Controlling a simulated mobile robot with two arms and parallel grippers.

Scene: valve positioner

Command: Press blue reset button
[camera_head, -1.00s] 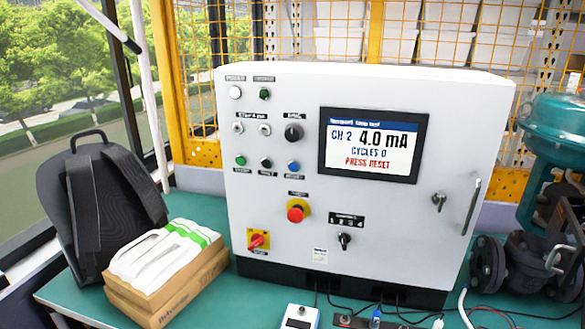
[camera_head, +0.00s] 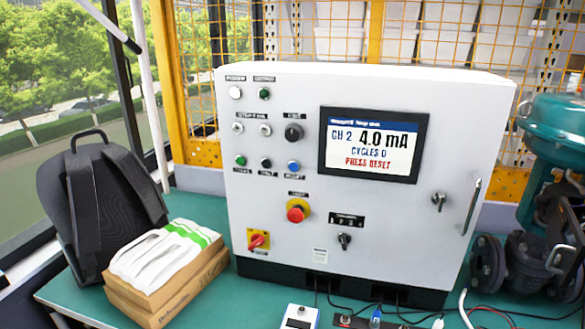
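The blue reset button (camera_head: 293,166) is on the front of a white control cabinet (camera_head: 270,205), at the right end of a row with a green button (camera_head: 240,160) and a black button (camera_head: 266,162). A small label sits below it, too blurred to read. The cabinet's screen (camera_head: 372,145) reads "CH 2 4.0 mA", "CYCLES 0" and "PRESS RESET". Nothing covers the blue button. Neither of my grippers is in view.
A red emergency stop (camera_head: 296,210), a red-yellow switch (camera_head: 258,240) and black knobs share the panel. A backpack (camera_head: 98,200) and boxes (camera_head: 168,290) stand on the green table at left. A teal valve (camera_head: 556,135) stands at right. Cables lie in front.

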